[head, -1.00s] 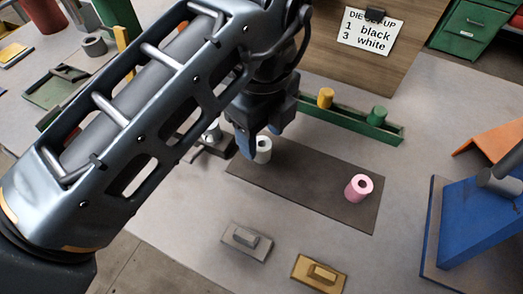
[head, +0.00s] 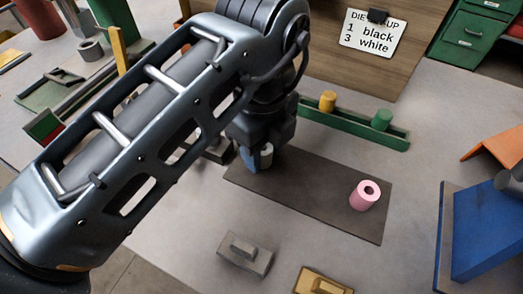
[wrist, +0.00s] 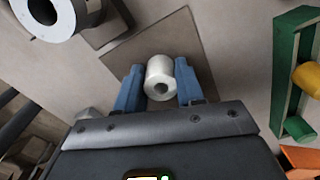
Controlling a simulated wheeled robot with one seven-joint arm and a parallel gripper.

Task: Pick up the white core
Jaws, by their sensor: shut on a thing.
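The white core (wrist: 161,78) is a short hollow cylinder. In the wrist view it sits between the two blue fingers of my gripper (wrist: 159,85), which is shut on it. In the head view my gripper (head: 258,158) is at the left end of the dark mat (head: 310,195), and only a sliver of the white core (head: 267,155) shows beside a finger. I cannot tell whether the core touches the mat. A pink core (head: 365,195) stands upright on the mat's right part.
A green trough (head: 350,122) holding a yellow cylinder (head: 327,101) and a green cylinder (head: 381,119) lies behind the mat. A grey block (head: 245,254) and a brass block (head: 322,282) lie in front. A blue stand (head: 490,225) is at right. A sign (head: 370,35) hangs behind.

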